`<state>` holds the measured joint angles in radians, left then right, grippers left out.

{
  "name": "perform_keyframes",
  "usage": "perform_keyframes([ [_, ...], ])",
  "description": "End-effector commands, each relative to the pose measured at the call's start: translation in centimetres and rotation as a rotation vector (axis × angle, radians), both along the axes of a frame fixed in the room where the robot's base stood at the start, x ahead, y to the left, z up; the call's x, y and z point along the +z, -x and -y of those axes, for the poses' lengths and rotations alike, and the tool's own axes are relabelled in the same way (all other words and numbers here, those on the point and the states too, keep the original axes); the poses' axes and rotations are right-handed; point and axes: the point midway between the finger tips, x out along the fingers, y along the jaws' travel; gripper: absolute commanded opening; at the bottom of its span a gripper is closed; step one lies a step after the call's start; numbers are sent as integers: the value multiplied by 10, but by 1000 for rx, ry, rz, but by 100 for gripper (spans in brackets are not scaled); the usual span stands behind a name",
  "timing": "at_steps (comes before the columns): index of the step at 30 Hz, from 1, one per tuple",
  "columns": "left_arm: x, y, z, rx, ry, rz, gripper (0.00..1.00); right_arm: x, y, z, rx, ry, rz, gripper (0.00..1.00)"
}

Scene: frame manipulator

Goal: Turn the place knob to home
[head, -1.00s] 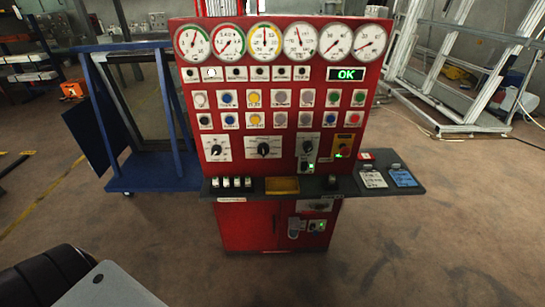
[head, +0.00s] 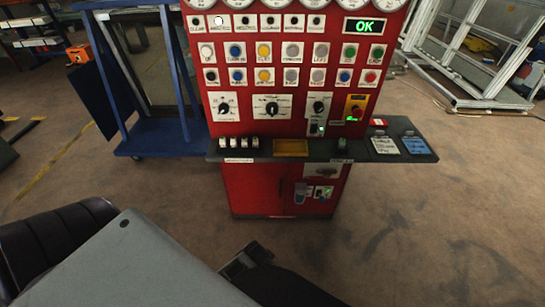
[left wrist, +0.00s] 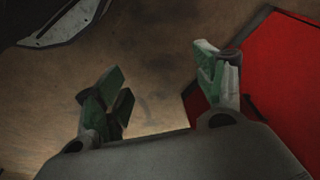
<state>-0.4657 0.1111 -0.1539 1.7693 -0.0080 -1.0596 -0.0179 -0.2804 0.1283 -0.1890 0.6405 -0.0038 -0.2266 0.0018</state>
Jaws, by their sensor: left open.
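The red control panel (head: 300,85) stands ahead in the head view. Three black rotary knobs sit in a row on white plates: a left knob (head: 224,107), a middle knob (head: 271,107) and a right knob (head: 319,107). Their labels are too small to read, so I cannot tell which is the place knob. In the left wrist view my left gripper (left wrist: 160,90) is open and empty, its green-and-grey fingers wide apart above the floor. The panel's red surface (left wrist: 275,70) is beyond the right finger. No gripper touches a knob. My right gripper is not clearly seen.
A dark shelf (head: 375,158) juts out below the knobs, with small switches and a yellow tray (head: 291,148). A blue frame cart (head: 160,135) stands left. Floor in front is clear.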

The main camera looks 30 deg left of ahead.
Motion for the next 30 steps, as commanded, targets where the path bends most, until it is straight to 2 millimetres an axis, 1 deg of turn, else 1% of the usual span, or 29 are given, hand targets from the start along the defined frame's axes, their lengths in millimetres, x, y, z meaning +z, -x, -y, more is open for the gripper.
perform_keyframes([
  [1, 9, -5, -1, -7, -5, 10, 70, -5, -2, 3, 1, 4, 3, 0],
  [3, 23, -12, -2, -21, -14, 21, 70, -8, -4, 5, 1, 5, 4, 0],
  [8, 60, -27, -6, -71, -52, 53, 70, -17, -5, 5, 1, 5, 5, 0],
  [14, 109, -52, -18, -197, -151, 113, 70, -29, -3, 6, -1, 6, 4, 0],
  [15, 120, -58, -21, -237, -185, 130, 70, -32, -3, 6, -1, 7, 3, 0],
  [18, 143, -74, -30, -339, -277, 165, 70, -36, -1, 7, -1, 8, 2, 0],
  [23, 173, -100, -45, -505, -437, 209, 70, -40, -1, 11, -1, 12, 1, 0],
  [30, 213, -145, -70, -768, -731, 240, 70, -43, -3, 20, 2, 21, 4, 0],
])
